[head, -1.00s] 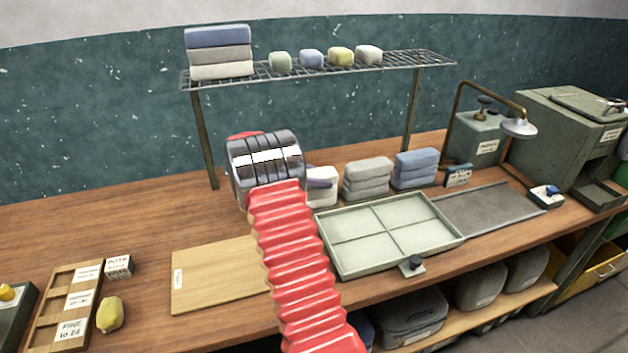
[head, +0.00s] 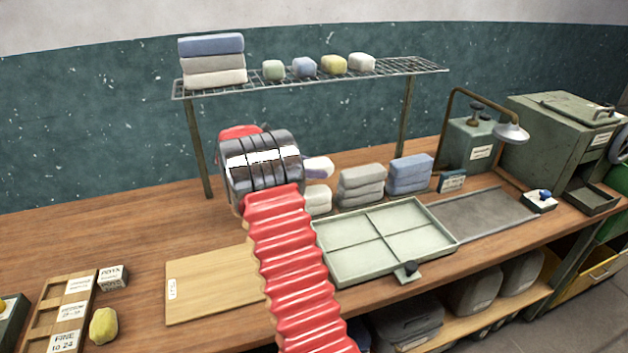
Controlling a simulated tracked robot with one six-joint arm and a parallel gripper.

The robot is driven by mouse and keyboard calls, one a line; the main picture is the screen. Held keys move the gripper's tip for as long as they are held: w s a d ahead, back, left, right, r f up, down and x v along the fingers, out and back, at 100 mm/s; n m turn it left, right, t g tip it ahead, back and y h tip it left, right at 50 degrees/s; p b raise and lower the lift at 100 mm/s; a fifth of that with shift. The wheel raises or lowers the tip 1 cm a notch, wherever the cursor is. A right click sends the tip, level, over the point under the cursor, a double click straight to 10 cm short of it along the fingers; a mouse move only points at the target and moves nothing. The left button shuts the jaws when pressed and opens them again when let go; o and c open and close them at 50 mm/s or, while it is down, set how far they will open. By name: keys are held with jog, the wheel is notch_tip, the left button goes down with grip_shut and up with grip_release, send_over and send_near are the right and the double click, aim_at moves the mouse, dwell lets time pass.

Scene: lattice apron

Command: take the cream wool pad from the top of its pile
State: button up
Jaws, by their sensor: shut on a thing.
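The cream wool pad (head: 316,162) is in the air just right of my wrist, clear of the rest of its pile. My gripper (head: 320,170) is shut on it; a bluish finger shows across the pad's side. My grey wrist and red sleeved arm hide the rest of the gripper and the pad's left part. The cream pile (head: 318,199) stands on the bench below, partly hidden by my arm.
A grey pile (head: 361,187) and a blue pile (head: 410,174) stand to the right. A divided tray (head: 330,272) lies in front. The wire shelf (head: 400,69), bearing pads and small blocks, is overhead. A wooden board (head: 212,284) lies left.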

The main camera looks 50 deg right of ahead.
aim_at(314, 164)
jog(key=shift+r, duration=2)
jog(key=shift+s, duration=0.1)
